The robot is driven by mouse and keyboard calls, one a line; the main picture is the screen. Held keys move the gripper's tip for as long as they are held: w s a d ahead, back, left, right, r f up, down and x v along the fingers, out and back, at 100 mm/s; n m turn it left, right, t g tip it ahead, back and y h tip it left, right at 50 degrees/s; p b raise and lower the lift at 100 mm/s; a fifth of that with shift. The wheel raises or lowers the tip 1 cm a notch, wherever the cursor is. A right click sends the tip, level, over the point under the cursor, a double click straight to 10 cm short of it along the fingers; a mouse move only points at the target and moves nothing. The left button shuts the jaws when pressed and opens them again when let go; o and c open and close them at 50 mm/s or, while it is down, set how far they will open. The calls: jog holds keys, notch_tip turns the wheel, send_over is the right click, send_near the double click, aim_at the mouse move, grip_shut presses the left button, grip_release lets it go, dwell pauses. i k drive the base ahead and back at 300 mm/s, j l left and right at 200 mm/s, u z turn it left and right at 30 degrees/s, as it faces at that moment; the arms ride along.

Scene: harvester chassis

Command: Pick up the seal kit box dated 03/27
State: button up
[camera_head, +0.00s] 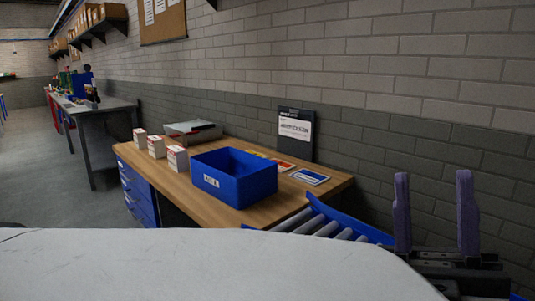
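Three small white boxes with reddish markings stand in a row on the left part of a wooden-topped workbench (235,214): a far box (140,138), a middle box (156,147) and a near box (177,159). They look like the seal kit boxes, but their print is too small to read, so I cannot tell which is dated 03/27. My gripper (435,178) is at the right of the view, with two purple fingers upright and wide apart. It is open and empty, well to the right of the boxes.
A blue bin (235,178) stands right of the boxes, and a grey tray (193,130) lies behind them. Flat cards (309,177) and a dark clipboard (296,132) are near the brick wall. A roller conveyor (325,224) adjoins the bench's right end. Open floor (55,160) lies left.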

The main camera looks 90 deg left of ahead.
aim_at(178, 155)
jog(key=u, duration=3.25)
jog(key=i+j, duration=0.35)
jog(key=i, duration=0.15)
jog(key=i+j, duration=0.4)
jog(key=i, duration=0.15)
jog(key=i+j, duration=0.1)
jog(key=i, duration=0.5)
jog(key=i+l, duration=0.1)
jog(key=i, duration=0.2)
jog(key=i+l, duration=0.1)
jog(key=i, duration=0.2)
